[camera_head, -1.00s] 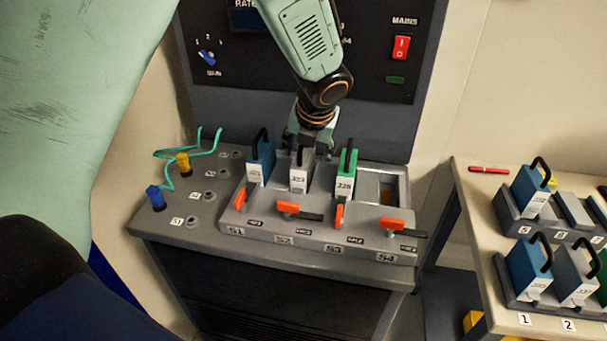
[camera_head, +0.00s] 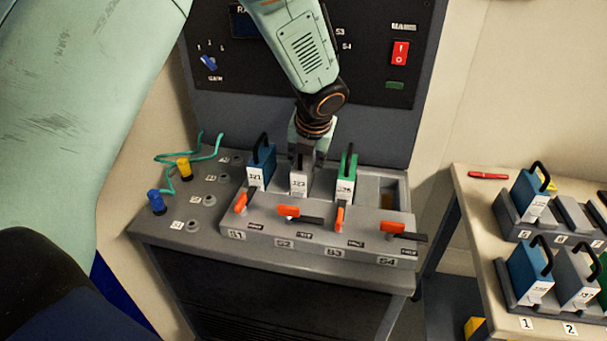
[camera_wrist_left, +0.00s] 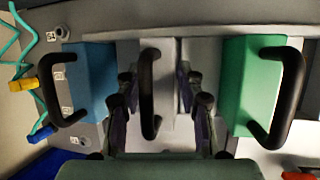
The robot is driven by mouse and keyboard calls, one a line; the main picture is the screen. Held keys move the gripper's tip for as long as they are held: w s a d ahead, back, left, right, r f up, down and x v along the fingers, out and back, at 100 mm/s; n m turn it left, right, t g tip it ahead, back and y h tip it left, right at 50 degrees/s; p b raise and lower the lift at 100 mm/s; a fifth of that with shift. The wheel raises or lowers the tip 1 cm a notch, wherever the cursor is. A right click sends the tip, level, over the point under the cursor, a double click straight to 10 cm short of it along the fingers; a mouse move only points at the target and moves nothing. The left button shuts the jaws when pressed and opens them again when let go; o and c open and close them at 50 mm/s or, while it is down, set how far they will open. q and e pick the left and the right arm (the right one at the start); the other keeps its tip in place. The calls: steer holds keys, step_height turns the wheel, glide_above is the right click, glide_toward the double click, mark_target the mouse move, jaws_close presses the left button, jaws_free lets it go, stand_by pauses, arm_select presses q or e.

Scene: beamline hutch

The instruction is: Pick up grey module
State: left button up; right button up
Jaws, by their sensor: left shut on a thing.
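The grey module (camera_head: 299,184) with a white label stands upright in slot S2 of the grey rack (camera_head: 300,236), between a blue module (camera_head: 261,168) and a green module (camera_head: 346,178). My left gripper (camera_head: 308,160) comes down over it from behind and is shut on it. In the left wrist view, the gripper's fingers (camera_wrist_left: 157,100) lie on both sides of the grey module's black handle (camera_wrist_left: 148,95). The blue module (camera_wrist_left: 90,82) and green module (camera_wrist_left: 252,85) flank it there. My right gripper is not in view.
Orange levers sit before the slots; the S2 lever (camera_head: 289,211) and S4 lever (camera_head: 393,227) lie sideways. Slot S4 (camera_head: 385,192) is empty. Blue (camera_head: 157,203) and yellow (camera_head: 184,168) plugs with green cables stand at left. A side table (camera_head: 480,210) holds more modules at right.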

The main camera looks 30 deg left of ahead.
arm_select(q)
jaws_close()
step_height(320, 180, up, 9)
steer(key=p, duration=0.3)
steer(key=shift+r, duration=0.4)
steer(key=shift+w+r, duration=0.1)
steer(key=shift+w, duration=0.05)
